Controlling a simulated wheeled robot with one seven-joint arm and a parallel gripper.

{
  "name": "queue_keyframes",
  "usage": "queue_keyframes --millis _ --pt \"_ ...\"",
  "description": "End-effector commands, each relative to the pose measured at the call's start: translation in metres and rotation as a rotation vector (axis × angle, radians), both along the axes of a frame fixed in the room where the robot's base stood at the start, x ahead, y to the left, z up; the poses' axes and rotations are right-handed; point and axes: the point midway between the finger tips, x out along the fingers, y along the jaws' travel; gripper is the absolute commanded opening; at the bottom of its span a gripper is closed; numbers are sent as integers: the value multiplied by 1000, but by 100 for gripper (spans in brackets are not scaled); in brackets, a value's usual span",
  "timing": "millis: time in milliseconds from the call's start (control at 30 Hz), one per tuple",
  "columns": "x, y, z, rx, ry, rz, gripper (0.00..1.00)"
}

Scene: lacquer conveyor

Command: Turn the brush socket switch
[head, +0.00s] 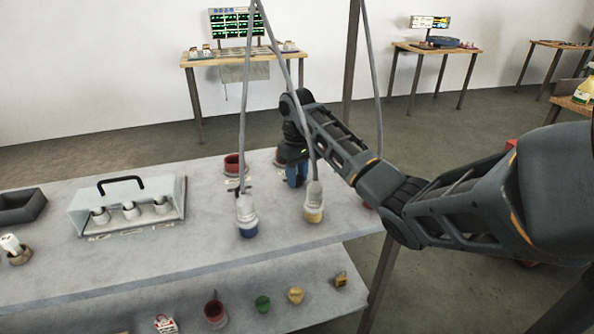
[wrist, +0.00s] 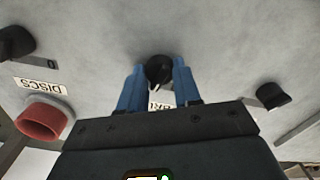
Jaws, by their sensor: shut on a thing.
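My gripper (head: 297,174) points down at the far side of the grey table. In the wrist view its two blue fingers (wrist: 158,80) are shut on a round black switch knob (wrist: 158,66), one finger on each side. A white label (wrist: 161,105) by the knob shows letters that look like "BRU", partly covered by the gripper. In the head view the gripper hides the knob. Another black knob (wrist: 272,95) stands apart to the right in the wrist view, and one (wrist: 14,42) stands at the left near a label reading "DISCS" (wrist: 41,86).
Blue (head: 247,218) and yellow (head: 314,204) plugs on hanging grey cables stand in front of my gripper. Red sockets (head: 234,165) are behind; one shows in the wrist view (wrist: 42,119). A handled clear case (head: 127,205) and dark tray (head: 20,205) stand left. Bare tabletop lies between.

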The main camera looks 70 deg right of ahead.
Motion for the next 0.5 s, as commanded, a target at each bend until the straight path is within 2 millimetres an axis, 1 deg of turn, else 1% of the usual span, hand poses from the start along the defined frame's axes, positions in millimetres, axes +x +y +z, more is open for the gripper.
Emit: queue_keyframes --millis 33,500 --pt "0 1 4 3 1 43 2" --pt "0 1 3 2 0 475 2"
